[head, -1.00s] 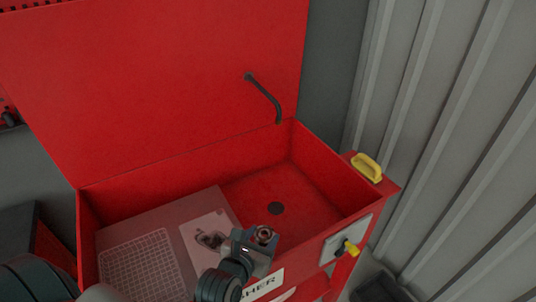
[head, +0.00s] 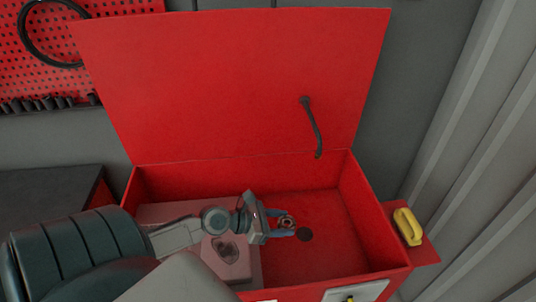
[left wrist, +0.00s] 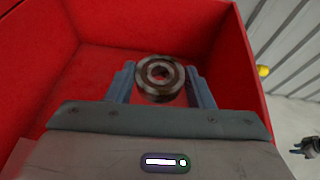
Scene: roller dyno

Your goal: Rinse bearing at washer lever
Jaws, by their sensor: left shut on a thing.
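The bearing (head: 287,222) is a small metal ring with a dark centre hole. My left gripper (head: 281,223) is shut on it and holds it inside the red washer basin (head: 335,258), close to the dark round drain (head: 304,234). In the left wrist view the bearing (left wrist: 160,78) sits between the two blue-grey fingers. The washer lever (head: 349,299) shows as a small yellow bit on the light front panel (head: 358,291), at the bottom edge of the head view and mostly cut off.
The raised red lid (head: 230,85) stands behind the basin, with a dark hose (head: 312,130) on it. A raised tray (head: 165,212) fills the basin's left part. A yellow handle (head: 408,227) sits on the right ledge. A ribbed wall (head: 480,170) stands at the right.

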